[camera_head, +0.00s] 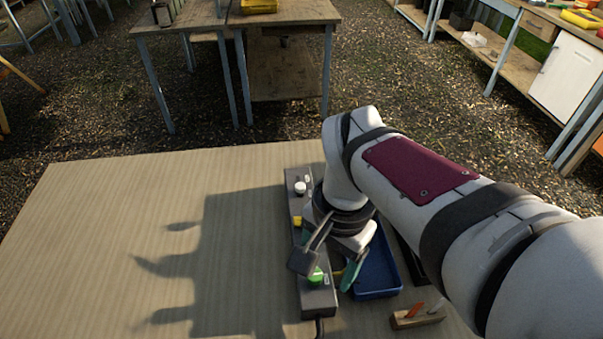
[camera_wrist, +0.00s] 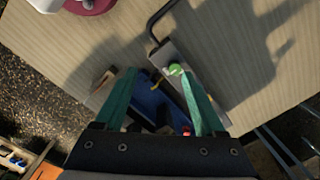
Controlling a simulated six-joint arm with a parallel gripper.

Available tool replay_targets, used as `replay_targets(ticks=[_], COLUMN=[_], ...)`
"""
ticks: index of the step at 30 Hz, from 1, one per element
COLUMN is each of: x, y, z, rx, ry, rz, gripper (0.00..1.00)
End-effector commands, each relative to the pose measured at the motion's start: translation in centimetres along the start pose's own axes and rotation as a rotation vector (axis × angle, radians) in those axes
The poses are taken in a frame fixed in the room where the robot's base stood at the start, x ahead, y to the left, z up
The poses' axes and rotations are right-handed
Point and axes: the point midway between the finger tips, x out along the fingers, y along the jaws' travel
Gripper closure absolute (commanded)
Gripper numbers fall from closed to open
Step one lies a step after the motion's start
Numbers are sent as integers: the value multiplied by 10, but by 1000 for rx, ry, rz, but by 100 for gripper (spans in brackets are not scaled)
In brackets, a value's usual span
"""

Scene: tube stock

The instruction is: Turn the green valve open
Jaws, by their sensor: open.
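The green valve (camera_head: 316,276) is a small knob near the front end of a long grey panel (camera_head: 318,300). It also shows in the wrist view (camera_wrist: 175,69), close to the tip of the right-hand teal finger. My gripper (camera_head: 329,271) is above the panel near the valve, with its fingers spread apart. In the wrist view my gripper (camera_wrist: 156,73) has nothing held between its teal fingers. I cannot tell whether a finger touches the valve. The arm and fingers hide part of the panel's middle.
The panel also carries a white knob (camera_head: 300,188) and a yellow part (camera_head: 297,221). A blue tray (camera_head: 377,282) lies right of the panel. A wooden block (camera_head: 418,318) with red and white pieces stands front right. The table's left side (camera_head: 90,250) is clear.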

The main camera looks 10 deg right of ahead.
Motion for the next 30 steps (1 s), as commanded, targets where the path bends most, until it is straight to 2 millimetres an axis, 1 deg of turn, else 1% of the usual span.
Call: replay_targets(ticks=[1, 3, 6, 8, 10, 18, 21, 25, 30], x=[0, 1, 6, 15, 31, 112, 134, 152, 159], y=[-19, -39, -50, -50, -48, -44, -44, -44, -44], z=[-17, -34, -45, -45, -46, -49, -50, -52, -52], rx=[61, 139, 187, 192, 191, 191, 191, 191, 191], ry=[15, 38, 53, 53, 52, 50, 51, 53, 54], rz=[15, 25, 29, 30, 31, 33, 32, 30, 28], gripper=[28, 28, 28, 28, 28, 28, 28, 28, 28])
